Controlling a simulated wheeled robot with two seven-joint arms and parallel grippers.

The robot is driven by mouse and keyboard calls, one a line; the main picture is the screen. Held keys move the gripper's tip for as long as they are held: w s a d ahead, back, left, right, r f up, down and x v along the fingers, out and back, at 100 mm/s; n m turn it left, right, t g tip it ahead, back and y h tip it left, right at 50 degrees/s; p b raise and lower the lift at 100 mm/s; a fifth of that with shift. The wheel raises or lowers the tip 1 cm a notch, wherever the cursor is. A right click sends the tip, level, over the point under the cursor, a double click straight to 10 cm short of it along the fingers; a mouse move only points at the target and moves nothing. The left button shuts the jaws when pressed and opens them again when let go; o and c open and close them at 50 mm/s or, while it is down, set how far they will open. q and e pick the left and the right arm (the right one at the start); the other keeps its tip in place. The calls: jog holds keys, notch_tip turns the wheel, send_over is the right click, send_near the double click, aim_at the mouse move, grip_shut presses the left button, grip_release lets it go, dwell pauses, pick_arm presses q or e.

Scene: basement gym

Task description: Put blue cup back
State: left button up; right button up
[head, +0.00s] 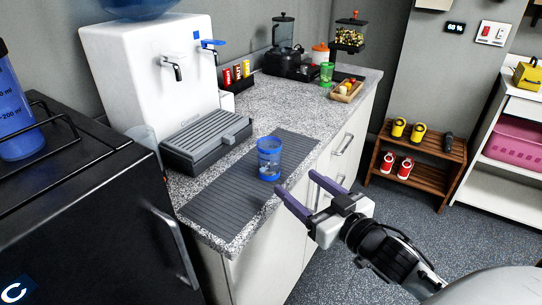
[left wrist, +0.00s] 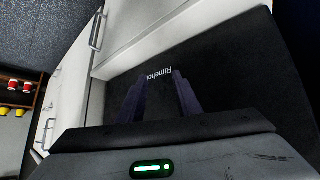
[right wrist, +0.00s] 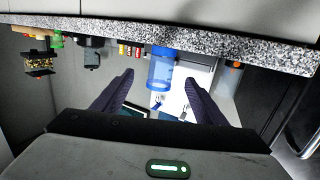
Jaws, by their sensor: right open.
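The blue cup (head: 269,158) is see-through and stands upright on the dark ribbed mat (head: 225,205), near the counter's front edge. My right gripper (head: 296,182) is open and empty, its two fingers pointing at the counter edge just in front of the cup, not around it. In the right wrist view the picture is upside down, and the cup (right wrist: 162,72) shows between the fingers, beyond their tips. My left gripper (left wrist: 160,88) shows only in the left wrist view; its fingers are partly apart with nothing seen between them, over a dark surface with lettering.
A white water dispenser (head: 155,65) with a grey drip tray (head: 205,140) stands behind the mat. A black cabinet (head: 90,210) is at the left. Farther along the counter are a blender (head: 284,40), a green cup (head: 327,72) and a wooden tray (head: 347,97).

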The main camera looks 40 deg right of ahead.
aim_at(276, 157)
jog(key=shift+t+y, duration=0.3)
jog(key=shift+t, duration=0.2)
jog(key=w+r, duration=0.2)
jog(key=w, duration=0.1)
jog(key=w+r, duration=0.1)
jog(key=shift+w+d, duration=0.15)
jog(key=shift+w, duration=0.25)
jog(key=shift+w+f+p, duration=0.2)
jog(key=shift+w, duration=1.3)
jog(key=shift+w+f+p, duration=0.15)
jog(key=shift+w+p, duration=0.05)
jog(key=shift+w, duration=1.3)
